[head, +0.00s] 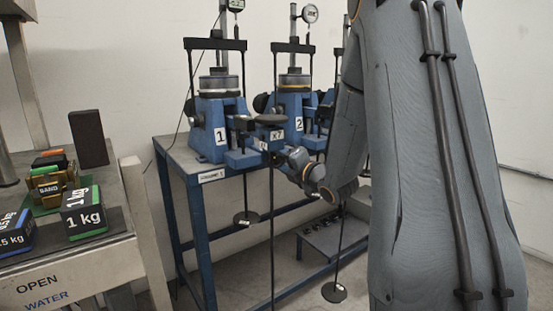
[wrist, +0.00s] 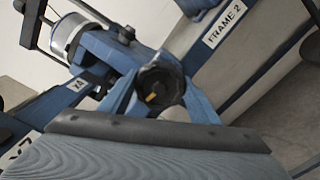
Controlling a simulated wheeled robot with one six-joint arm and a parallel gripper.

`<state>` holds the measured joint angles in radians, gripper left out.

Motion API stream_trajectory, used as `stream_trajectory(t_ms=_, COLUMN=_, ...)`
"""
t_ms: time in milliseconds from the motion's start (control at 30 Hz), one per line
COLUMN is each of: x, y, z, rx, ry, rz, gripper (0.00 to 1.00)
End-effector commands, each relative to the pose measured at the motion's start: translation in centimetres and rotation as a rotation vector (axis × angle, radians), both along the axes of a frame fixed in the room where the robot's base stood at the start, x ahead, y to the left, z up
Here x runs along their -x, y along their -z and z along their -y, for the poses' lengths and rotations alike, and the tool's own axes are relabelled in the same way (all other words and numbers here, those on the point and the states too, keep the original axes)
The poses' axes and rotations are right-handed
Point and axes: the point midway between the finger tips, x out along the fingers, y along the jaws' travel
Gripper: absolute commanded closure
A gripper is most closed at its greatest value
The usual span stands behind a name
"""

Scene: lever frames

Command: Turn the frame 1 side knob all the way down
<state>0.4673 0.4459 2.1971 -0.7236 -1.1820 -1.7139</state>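Frame 1 (head: 213,140) is a blue lever frame with a "1" plate, at the left of the blue bench in the head view. A dark round knob (head: 193,113) shows on its left side. In the wrist view a black round knob (wrist: 160,86) with a yellow mark sits on a blue bracket, close ahead; I cannot tell which frame it belongs to. My gripper (head: 268,145) is in front of frames 1 and 2, among dark lever parts. Its fingers cannot be made out, and no contact with a knob is visible.
Frame 2 (head: 293,112) stands right of frame 1, partly behind my arm. A "FRAME 2" label (wrist: 223,27) shows on the bench edge. Hanging rods with round plates (head: 246,218) reach below the bench. A side table (head: 75,262) with weights stands at left.

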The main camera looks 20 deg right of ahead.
Motion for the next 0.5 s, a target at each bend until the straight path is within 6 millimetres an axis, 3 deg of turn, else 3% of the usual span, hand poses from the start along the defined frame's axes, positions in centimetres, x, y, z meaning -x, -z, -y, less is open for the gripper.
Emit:
stream_trajectory(t_ms=67, x=-0.1, y=-0.1, z=0.0, rx=-0.005, ry=-0.001, rz=0.001, gripper=0.3)
stream_trajectory(t_ms=367, x=0.0, y=-0.1, z=0.0, rx=-0.007, ry=0.0, rz=0.0, gripper=0.3)
stream_trajectory(t_ms=500, x=1.1, y=-0.1, z=0.3, rx=-0.008, ry=0.001, rz=0.0, gripper=0.3)
